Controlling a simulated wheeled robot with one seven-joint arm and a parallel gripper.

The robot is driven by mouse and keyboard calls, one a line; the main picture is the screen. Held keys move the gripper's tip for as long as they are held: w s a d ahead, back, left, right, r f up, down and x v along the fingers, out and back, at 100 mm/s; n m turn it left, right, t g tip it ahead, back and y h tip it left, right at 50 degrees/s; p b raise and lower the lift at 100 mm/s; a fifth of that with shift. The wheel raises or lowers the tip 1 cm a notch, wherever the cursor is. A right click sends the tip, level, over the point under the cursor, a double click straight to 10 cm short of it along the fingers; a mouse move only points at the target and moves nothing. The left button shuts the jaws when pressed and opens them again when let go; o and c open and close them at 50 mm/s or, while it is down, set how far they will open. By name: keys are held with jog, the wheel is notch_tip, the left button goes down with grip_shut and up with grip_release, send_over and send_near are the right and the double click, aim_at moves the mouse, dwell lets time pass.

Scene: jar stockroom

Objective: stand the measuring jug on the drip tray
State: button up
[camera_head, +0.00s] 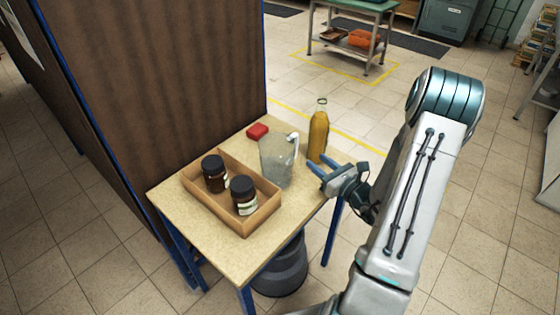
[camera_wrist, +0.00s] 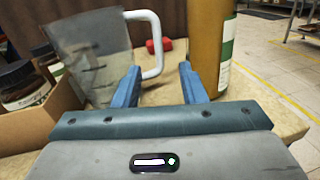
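The measuring jug (camera_head: 276,162) is a clear, greyish vessel with a white handle, standing upright on the small wooden-topped table (camera_head: 257,245). In the wrist view the jug (camera_wrist: 90,60) is at the upper left, its handle toward my gripper. My gripper (camera_head: 317,177) is open and empty at the table's right side, to the right of the jug. In the wrist view the handle shows beyond and between the fingertips of my gripper (camera_wrist: 160,76), and I see no contact. I cannot make out a drip tray in either view.
A tall amber bottle (camera_head: 318,137) stands close behind my gripper, by the right finger in the wrist view. A divided wooden box (camera_head: 207,202) with two dark-lidded jars (camera_head: 214,174) (camera_head: 243,196) is left of the jug. A red block (camera_head: 257,132) lies behind. A brown partition (camera_head: 160,80) borders the table.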

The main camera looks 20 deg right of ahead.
jog(key=x, duration=0.3)
jog(key=shift+w+a, duration=0.2)
jog(key=shift+w, duration=0.15)
jog(key=p+x, duration=0.1)
jog(key=x, duration=0.1)
jog(key=r+p+x, duration=0.1)
jog(key=x, duration=0.1)
jog(key=shift+w+a, duration=0.25)
jog(key=shift+w+a+f, duration=0.1)
jog(key=shift+w, duration=0.3)
jog(key=shift+c, duration=0.4)
grip_shut()
